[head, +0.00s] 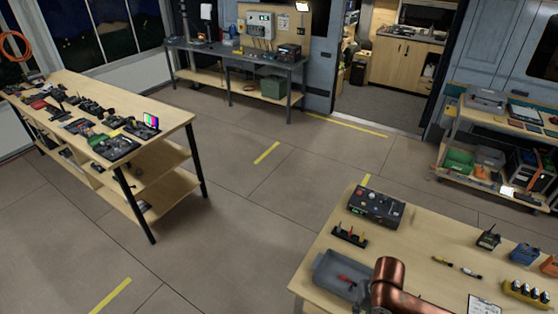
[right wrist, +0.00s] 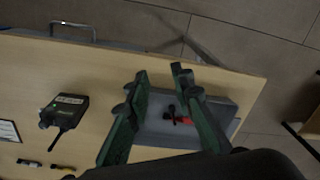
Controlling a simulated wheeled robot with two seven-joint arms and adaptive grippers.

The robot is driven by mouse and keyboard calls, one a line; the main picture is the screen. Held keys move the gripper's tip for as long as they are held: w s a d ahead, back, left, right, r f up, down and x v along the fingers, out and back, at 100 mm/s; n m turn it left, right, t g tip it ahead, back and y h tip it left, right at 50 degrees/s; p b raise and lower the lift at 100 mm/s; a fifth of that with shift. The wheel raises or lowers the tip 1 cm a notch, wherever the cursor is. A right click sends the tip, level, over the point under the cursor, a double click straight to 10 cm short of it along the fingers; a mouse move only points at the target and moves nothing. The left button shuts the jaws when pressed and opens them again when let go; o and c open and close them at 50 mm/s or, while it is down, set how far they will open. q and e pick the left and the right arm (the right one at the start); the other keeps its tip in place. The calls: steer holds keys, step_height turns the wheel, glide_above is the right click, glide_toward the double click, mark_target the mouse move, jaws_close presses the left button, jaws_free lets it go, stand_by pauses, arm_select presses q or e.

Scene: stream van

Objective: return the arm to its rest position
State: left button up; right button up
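My right arm (head: 395,290), copper-coloured, reaches over the front of the near wooden table in the head view. Its gripper is not visible there. In the right wrist view, my right gripper (right wrist: 161,72) shows two green fingers with their tips apart and nothing held between them. Beyond the fingers is a grey tray (right wrist: 222,108) with a red-handled item (right wrist: 182,120) in it. The gripper looks to be above the table, apart from the tray. My left arm and gripper are not in view.
The near table (head: 420,236) also holds a control box (head: 376,206), a small rack (head: 350,236), a handheld radio (head: 488,240) and a yellow holder (head: 527,294). A second table (head: 160,112) stands left. The floor between is clear.

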steer(key=s+a+f+n+t+y, duration=0.1)
steer(key=a+f+n+t+y, duration=0.1)
steer(key=a+f, duration=0.3)
steer(key=s+d+f+t+h, duration=0.1)
steer(key=s+d+f+h, duration=0.25)
steer(key=s+d, duration=1.1)
step_height(320, 180, down, 29)
steer(key=a+g+b, duration=0.1)
steer(key=a+b, duration=0.1)
steer(key=b, duration=0.1)
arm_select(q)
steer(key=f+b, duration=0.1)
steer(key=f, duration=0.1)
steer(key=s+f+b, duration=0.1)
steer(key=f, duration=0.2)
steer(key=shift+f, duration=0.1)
arm_select(e)
steer(key=s+f+g, duration=0.1)
steer(key=s+f, duration=1.9)
steer(key=f, duration=0.3)
steer(key=shift+a+n+y, duration=0.2)
steer(key=shift+n+y, duration=0.1)
steer(key=shift+y, duration=0.15)
